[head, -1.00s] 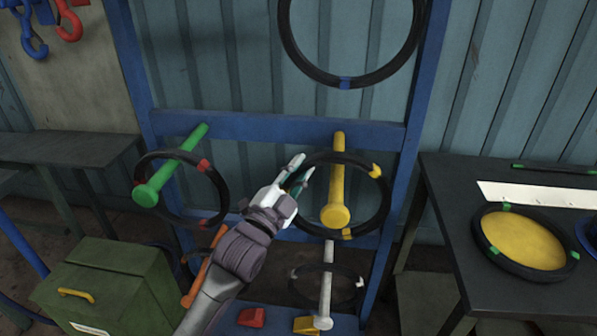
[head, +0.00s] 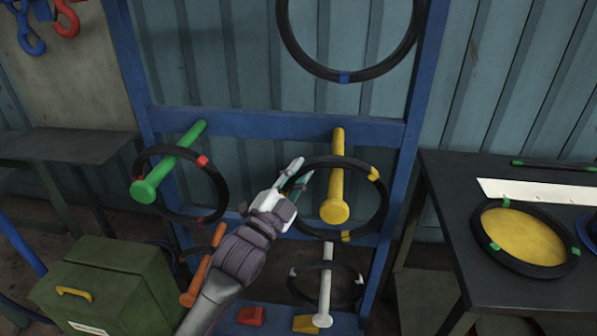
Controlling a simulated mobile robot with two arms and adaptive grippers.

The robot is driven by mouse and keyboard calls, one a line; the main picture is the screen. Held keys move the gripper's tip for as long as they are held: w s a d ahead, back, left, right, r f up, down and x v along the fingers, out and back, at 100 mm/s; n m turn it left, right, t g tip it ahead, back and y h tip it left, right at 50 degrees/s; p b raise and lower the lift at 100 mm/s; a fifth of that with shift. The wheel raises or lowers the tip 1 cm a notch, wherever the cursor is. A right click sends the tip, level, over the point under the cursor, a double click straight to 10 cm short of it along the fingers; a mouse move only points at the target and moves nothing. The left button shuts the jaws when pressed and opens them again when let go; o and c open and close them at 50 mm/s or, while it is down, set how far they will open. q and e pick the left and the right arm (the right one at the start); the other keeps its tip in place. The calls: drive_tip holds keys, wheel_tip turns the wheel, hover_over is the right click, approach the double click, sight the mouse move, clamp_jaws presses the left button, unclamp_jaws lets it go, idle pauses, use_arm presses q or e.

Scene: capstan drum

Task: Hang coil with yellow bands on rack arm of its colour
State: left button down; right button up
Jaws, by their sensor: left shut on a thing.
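The coil with yellow bands (head: 383,205) is a black ring around the yellow rack arm (head: 338,180), which passes through its opening. Yellow bands show at its upper right and bottom. My left gripper (head: 297,178) is at the coil's left side, its fingers closed on the ring there. The fingers partly hide that side of the coil. I cannot tell whether the coil's weight rests on the arm. My right gripper is not in view.
The green arm (head: 170,165) has a coil with red bands (head: 226,190) around it. An orange arm (head: 203,266) and a white arm (head: 326,285) are lower. The black table (head: 500,295) at right holds a coil with green bands (head: 482,236). A green box (head: 105,275) stands lower left.

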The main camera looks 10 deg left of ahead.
use_arm(q)
drive_tip(key=shift+r, duration=0.1)
drive_tip(key=c, duration=1)
unclamp_jaws()
drive_tip(key=shift+c, duration=0.2)
drive_tip(key=shift+o, duration=0.3)
drive_tip(key=shift+f, duration=0.35)
drive_tip(key=v, duration=1.2)
drive_tip(key=shift+r, duration=0.15)
drive_tip(key=shift+s, duration=0.1)
drive_tip(key=s+p, duration=0.1)
drive_tip(key=s, duration=0.7)
drive_tip(key=shift+s, duration=0.3)
